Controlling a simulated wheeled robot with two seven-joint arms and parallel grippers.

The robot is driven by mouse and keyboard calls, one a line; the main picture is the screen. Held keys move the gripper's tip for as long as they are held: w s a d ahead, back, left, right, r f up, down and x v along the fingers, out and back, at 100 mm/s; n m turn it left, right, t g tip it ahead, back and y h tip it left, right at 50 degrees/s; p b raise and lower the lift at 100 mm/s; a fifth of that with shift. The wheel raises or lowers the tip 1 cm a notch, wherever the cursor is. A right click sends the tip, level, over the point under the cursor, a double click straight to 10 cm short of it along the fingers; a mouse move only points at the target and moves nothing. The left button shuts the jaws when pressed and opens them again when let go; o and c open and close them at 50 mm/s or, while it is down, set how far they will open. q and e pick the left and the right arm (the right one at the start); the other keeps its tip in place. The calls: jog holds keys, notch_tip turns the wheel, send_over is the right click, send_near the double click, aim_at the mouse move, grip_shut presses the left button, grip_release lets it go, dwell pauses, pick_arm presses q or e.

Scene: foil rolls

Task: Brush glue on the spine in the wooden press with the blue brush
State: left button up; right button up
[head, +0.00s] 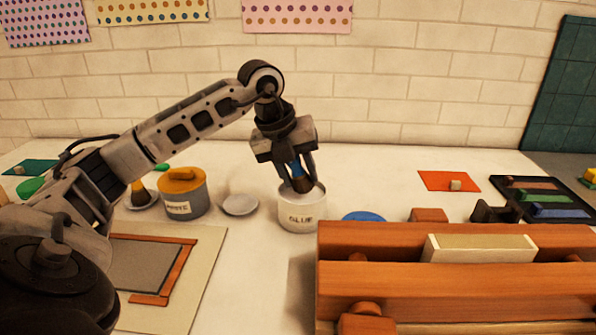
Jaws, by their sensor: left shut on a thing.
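My left gripper (297,171) points down over the white glue pot (301,217), which stands on the white table. The gripper is shut on the blue brush (296,168). The brush's brown lower end is at the pot's mouth; how deep it reaches inside is hidden by the pot's wall. The wooden press (450,283) stands at the front right. A pale spine (478,248) is held between its beams and faces up. My right gripper is not in view.
A grey pot with an orange lid (183,192) and a small white dish (239,205) stand left of the glue pot. A blue disc (364,217) lies between pot and press. A board with a wooden frame (192,255) lies front left. A dark tray (548,199) is at right.

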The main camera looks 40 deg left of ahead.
pick_arm(q)
jog(key=shift+f+b, duration=0.4)
jog(key=shift+f, duration=0.05)
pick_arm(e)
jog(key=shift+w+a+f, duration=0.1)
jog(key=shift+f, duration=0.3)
pick_arm(q)
jog(key=shift+f, duration=0.25)
dwell(1.2)
